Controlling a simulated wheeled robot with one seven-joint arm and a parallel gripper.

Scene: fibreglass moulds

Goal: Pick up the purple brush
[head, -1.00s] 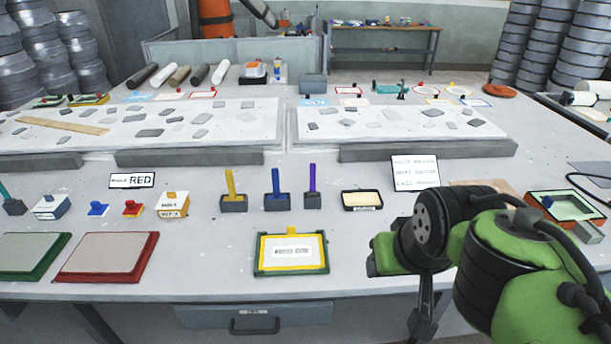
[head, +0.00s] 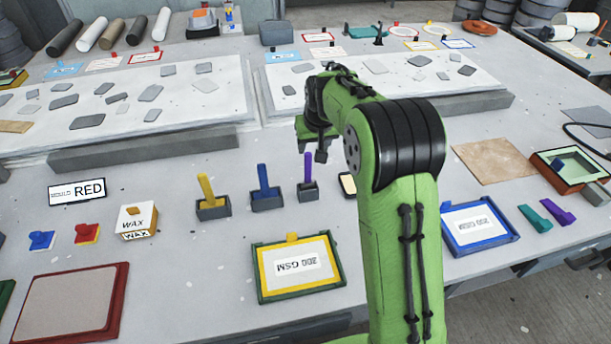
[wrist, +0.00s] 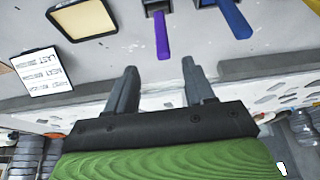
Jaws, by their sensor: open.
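The purple brush (head: 308,168) stands upright in a small grey holder (head: 307,190) on the table, to the right of the blue brush (head: 263,180) and the yellow brush (head: 206,190). In the wrist view the purple brush (wrist: 162,35) shows beyond and between my fingertips, and the blue brush (wrist: 233,18) is to its right. My gripper (wrist: 158,70) is open and empty, apart from the brush. In the head view my gripper (head: 318,148) is above and behind the purple handle, partly hidden by my arm.
A cream pad in a black frame (wrist: 80,22) lies beside the purple brush, mostly hidden by my arm in the head view. A yellow-framed panel (head: 262,282) lies in front. Low grey blocks (head: 150,150) and white slabs with grey pieces (head: 200,110) lie behind.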

